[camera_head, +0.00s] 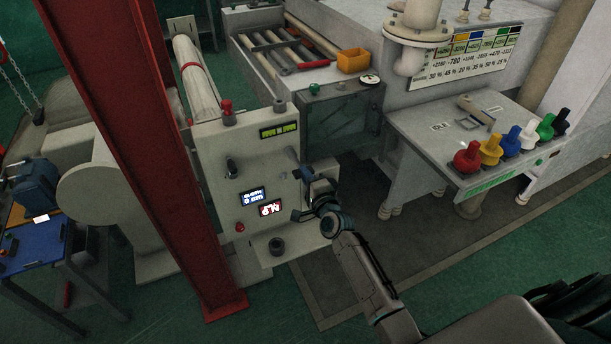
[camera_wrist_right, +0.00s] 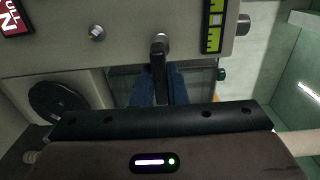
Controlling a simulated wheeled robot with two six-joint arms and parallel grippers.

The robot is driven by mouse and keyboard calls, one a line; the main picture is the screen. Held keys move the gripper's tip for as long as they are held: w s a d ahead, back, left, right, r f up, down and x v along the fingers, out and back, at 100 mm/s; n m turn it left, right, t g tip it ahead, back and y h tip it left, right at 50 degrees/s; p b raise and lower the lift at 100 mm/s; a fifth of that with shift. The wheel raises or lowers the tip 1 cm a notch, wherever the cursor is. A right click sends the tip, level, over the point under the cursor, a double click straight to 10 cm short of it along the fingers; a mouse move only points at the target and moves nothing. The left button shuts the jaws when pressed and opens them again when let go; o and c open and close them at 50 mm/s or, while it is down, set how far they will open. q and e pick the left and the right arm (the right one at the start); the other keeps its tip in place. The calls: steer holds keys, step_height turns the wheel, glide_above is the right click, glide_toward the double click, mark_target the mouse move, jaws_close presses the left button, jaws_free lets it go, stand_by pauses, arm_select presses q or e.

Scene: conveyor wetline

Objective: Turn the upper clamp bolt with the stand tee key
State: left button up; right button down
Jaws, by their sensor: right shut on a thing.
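My right gripper (camera_head: 309,179) is at the right edge of the cream control panel (camera_head: 255,170). In the right wrist view, its two dark blue fingers (camera_wrist_right: 160,92) are shut on a black tee key (camera_wrist_right: 158,58). The key's far end meets the upper clamp bolt (camera_wrist_right: 162,38) on the panel face; I cannot tell how deeply it is seated. Another silver bolt (camera_wrist_right: 96,32), the lower one, stands bare to its left in that view. The key's grip end is partly hidden by the fingers. My left gripper is not in view.
A red column (camera_head: 150,150) stands to the left. A side table (camera_head: 430,135) with several coloured knobs is to the right.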

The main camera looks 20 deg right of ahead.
steer(key=shift+s, duration=0.7)
stand_by(1.0)
steer(key=s+p, duration=0.1)
steer(key=s, duration=1.5)
steer(key=shift+d, duration=0.3)
stand_by(2.1)
